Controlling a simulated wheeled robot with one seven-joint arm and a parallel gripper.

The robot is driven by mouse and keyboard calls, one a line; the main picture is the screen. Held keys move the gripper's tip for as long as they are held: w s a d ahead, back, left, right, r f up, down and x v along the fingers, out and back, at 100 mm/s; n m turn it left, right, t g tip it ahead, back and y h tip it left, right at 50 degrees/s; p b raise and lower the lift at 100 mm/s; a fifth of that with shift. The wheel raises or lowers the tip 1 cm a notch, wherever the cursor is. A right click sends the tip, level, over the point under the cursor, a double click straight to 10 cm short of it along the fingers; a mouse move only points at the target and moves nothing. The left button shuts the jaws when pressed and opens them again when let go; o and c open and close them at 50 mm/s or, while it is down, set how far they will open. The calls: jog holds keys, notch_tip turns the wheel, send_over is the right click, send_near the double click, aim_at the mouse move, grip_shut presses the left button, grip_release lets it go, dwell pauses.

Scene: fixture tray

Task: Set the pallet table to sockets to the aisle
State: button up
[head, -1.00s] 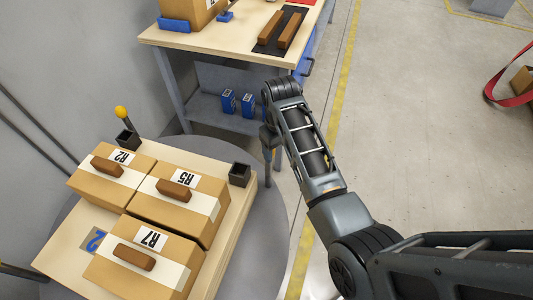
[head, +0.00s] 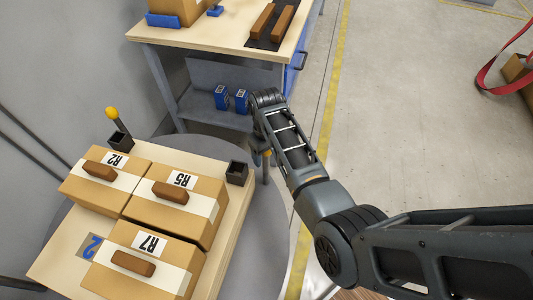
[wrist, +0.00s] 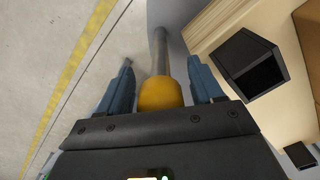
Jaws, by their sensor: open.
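The pallet table is a round grey disc (head: 268,215) with a pale wooden top (head: 58,262) at the lower left. Two black sockets stand at its far edge, the left one (head: 120,141) and the right one (head: 237,173). The right one shows large in the wrist view (wrist: 245,65). A post with a yellow knob (head: 111,112) rises at the left socket. My gripper (head: 263,150) is just right of the right socket. In the wrist view its open fingers (wrist: 160,85) stand either side of another yellow knob (wrist: 160,94) on a grey rod (wrist: 159,50), with gaps showing.
Cartons R2 (head: 82,187), R5 (head: 153,212) and R7 (head: 120,272), with brown handles, lie on the top. A workbench (head: 230,48) stands behind, with blue boxes (head: 221,97) on its shelf. Open floor (head: 420,130) lies right of the yellow line (head: 327,125).

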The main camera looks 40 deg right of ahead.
jog(key=shift+f, duration=0.2)
jog(key=shift+c, duration=0.3)
grip_shut()
